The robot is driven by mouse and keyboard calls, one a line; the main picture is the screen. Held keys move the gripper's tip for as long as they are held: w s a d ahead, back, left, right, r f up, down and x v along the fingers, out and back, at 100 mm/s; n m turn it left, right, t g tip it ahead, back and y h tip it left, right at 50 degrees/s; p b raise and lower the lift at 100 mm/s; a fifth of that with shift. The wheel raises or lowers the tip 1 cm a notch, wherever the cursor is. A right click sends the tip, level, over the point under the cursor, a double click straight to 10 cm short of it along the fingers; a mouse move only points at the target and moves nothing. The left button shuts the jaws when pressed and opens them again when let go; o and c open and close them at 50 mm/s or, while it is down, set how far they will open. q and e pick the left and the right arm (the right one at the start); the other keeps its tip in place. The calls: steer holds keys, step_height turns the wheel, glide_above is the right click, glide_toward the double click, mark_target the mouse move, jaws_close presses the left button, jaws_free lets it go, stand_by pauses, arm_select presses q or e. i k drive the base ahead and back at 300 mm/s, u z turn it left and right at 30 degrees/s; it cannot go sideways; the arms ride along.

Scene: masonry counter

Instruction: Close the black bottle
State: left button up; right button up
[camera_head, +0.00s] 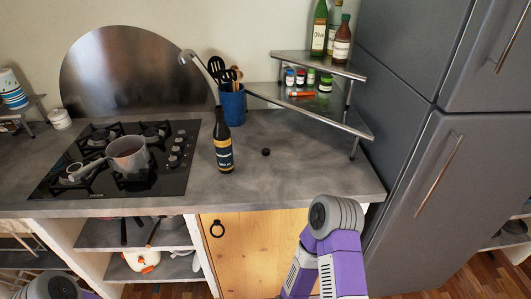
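The black bottle (223,145) stands upright on the grey counter, right of the stove. It has a dark label with yellow bands. Its narrow mouth is too small to tell in detail. A small dark round piece (266,152), which looks like a cap, lies on the counter to the right of the bottle, apart from it. A purple and grey link of my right arm shows at the bottom, right of centre, and a grey piece of my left arm shows at the bottom left corner. Neither gripper's fingers are in view.
A blue utensil holder (232,106) stands just behind the bottle. A stove (120,158) with a pot (128,154) is to the left. A corner shelf (318,112) with bottles and jars stands behind right, beside a grey fridge (438,150). The counter right of the small round piece is clear.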

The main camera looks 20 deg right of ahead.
mark_target(223, 142)
steer(key=u, duration=1.9)
steer(key=k, duration=1.1)
steer(key=z, duration=1.35)
steer(key=i, duration=0.55)
steer(key=z, duration=0.05)
